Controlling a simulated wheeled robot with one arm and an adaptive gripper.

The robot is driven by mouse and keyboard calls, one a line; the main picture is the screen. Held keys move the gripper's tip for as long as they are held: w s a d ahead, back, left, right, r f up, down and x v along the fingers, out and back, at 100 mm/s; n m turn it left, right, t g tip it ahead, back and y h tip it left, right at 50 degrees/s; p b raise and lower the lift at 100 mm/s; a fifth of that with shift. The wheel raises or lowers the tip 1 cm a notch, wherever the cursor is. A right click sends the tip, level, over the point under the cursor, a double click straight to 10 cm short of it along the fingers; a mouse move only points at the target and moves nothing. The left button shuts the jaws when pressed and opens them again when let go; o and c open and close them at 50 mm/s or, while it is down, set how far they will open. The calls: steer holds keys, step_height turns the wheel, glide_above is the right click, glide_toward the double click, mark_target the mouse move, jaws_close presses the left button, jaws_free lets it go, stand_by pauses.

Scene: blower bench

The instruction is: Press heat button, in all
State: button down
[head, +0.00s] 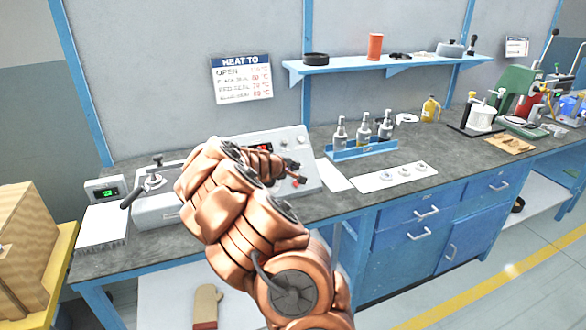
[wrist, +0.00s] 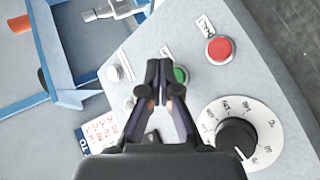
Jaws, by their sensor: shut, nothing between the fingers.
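The grey control box (head: 309,165) stands on the bench, its red display partly hidden by my arm. In the wrist view its sloped panel (wrist: 185,20) shows a green button (wrist: 181,75), a red button (wrist: 219,48), a dial (wrist: 237,138) and small pale buttons (wrist: 113,73). I cannot read the labels beside the buttons. My gripper (wrist: 163,72) is shut and empty, over the panel, its tips overlapping the left part of the green button. I cannot tell if they touch it. In the head view my gripper (head: 295,172) is small, in front of the panel.
A "HEAT TO" sign (head: 241,79) with temperatures hangs on the wall. A blue rack (head: 362,149) of bottles and a white sheet (head: 375,181) with discs lie right of the box. A machine with a lever (head: 154,212) and a green-display scale (head: 103,228) stand left.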

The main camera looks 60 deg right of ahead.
steer(key=shift+f, duration=0.15)
stand_by(0.6)
steer(key=shift+w+d+f+b, duration=0.2)
steer(key=shift+w+b, duration=0.1)
steer(key=shift+b, duration=0.2)
steer(key=shift+w+d+f+b, duration=0.1)
steer(key=shift+w+f+b, duration=0.15)
steer(key=shift+b, duration=0.15)
stand_by(0.5)
steer(key=shift+s+r, duration=0.15)
stand_by(0.4)
steer(key=shift+s+a+r, duration=0.3)
steer(key=shift+r, duration=0.15)
steer(key=shift+s+r, duration=0.1)
steer(key=s+a+r, duration=0.2)
steer(key=r, duration=0.1)
steer(key=shift+s+r, duration=0.2)
steer(key=shift+s, duration=0.2)
stand_by(1.0)
